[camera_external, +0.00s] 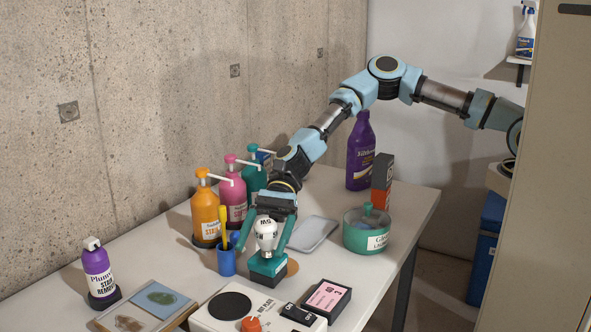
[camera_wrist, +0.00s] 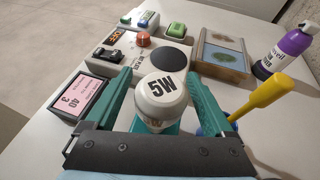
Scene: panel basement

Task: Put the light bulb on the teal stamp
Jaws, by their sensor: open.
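The white light bulb (camera_external: 266,236), marked 5W in the wrist view (camera_wrist: 158,97), stands upright on top of the teal stamp (camera_external: 267,268). My gripper (camera_external: 264,246) points down over the bulb. Its teal fingers are apart, one on each side of the bulb, also in the wrist view (camera_wrist: 160,78). Gaps show between the fingers and the bulb.
A blue cup (camera_external: 226,262) with a yellow-handled tool stands close left of the stamp. A hot plate (camera_external: 232,307) and a black box with a pink label (camera_external: 328,298) lie in front. Pump bottles (camera_external: 205,215) stand behind left; a green glue pot (camera_external: 367,231) stands right.

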